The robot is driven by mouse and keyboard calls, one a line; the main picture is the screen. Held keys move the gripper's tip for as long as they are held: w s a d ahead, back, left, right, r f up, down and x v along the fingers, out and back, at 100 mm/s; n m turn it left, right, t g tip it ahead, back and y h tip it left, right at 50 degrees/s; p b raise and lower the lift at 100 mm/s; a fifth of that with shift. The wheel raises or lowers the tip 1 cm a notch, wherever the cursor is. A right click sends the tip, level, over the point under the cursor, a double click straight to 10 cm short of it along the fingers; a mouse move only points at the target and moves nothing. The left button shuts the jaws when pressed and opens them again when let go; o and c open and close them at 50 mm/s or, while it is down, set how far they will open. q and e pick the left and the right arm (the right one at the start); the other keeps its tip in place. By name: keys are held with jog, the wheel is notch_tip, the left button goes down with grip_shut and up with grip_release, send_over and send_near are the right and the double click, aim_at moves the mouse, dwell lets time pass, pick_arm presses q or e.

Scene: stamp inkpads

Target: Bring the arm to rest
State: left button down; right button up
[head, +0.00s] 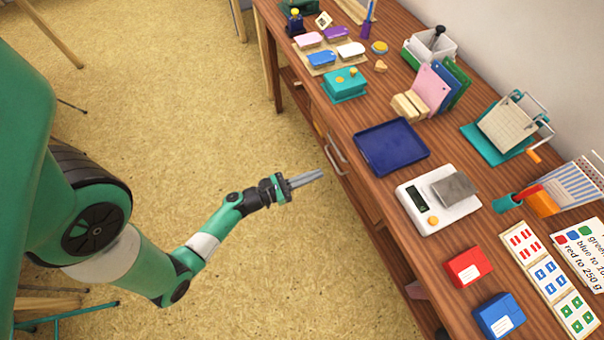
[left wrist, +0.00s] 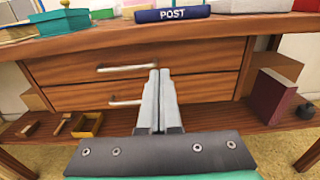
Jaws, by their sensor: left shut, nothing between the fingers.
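My left arm comes in from the left in the head view. Its gripper (head: 306,179) is out over the floor, in front of the table's front edge and apart from it. The two grey fingers are shut together with nothing between them. In the left wrist view the shut fingers (left wrist: 158,100) point at the wooden drawers (left wrist: 90,72) under the tabletop. My right gripper does not show in either view.
The wooden table (head: 330,125) bears a dark blue tray (head: 392,146), a white scale (head: 438,198) with a grey block on it, a red box (head: 468,267) and a blue box (head: 499,316). A metal drawer handle (head: 335,160) sticks out near my fingertips.

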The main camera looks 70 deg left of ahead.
pick_arm(q)
jog(key=s, duration=0.3)
jog(key=shift+d, duration=0.2)
jog(key=shift+w, duration=0.1)
